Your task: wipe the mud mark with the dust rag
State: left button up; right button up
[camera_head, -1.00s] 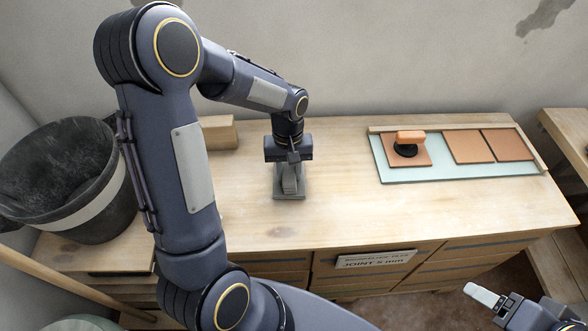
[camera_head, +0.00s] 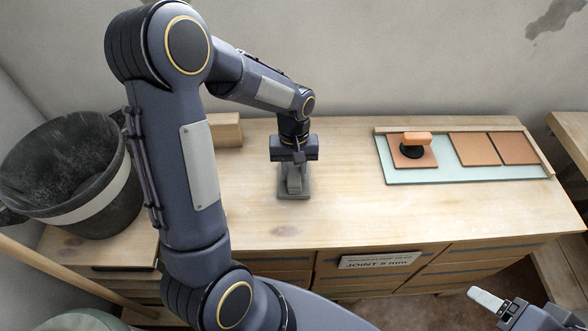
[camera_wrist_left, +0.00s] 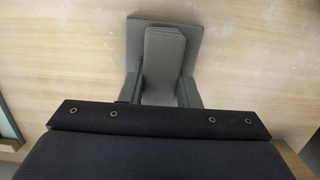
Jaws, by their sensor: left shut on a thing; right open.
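The dust rag (camera_head: 294,193) looks like a flat grey square with a raised grey block on top. It lies on the pale wooden top of the workbench, left of its middle. My left gripper (camera_head: 294,179) points down over it and is shut on the raised block. The left wrist view shows the grey block (camera_wrist_left: 164,60) between the fingers and the square pad (camera_wrist_left: 190,28) flat against the wood. I cannot make out a clear mud mark; the wood under the rag is hidden. My right gripper (camera_head: 486,301) is open and empty at the lower right, in front of the bench.
A dark bucket (camera_head: 95,200) with a pale band stands at the left. A wooden block (camera_head: 226,131) lies behind my left arm. A pale green board (camera_head: 400,174) with terracotta tiles (camera_head: 474,150) and an orange-handled tool (camera_head: 415,140) is at the right. The bench top (camera_head: 345,215) between is clear.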

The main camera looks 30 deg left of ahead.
pick_arm(q)
jog(key=shift+f, duration=0.4)
jog(key=shift+d, duration=0.1)
jog(key=shift+w+d+f, duration=0.1)
jog(key=shift+w+d, duration=0.25)
jog(key=shift+d, duration=0.3)
jog(key=shift+w+d, duration=0.35)
jog(key=shift+d, duration=0.25)
jog(key=shift+w+d+f, duration=0.1)
jog(key=shift+w+d, duration=0.25)
jog(key=shift+d, duration=0.3)
jog(key=shift+w+r+p, duration=0.15)
jog(key=shift+r+p, duration=0.25)
jog(key=shift+r, duration=0.45)
jog(key=shift+s+a, duration=0.65)
jog(key=shift+a, duration=0.35)
jog(key=shift+s+a, duration=0.6)
jog(key=shift+a, duration=0.4)
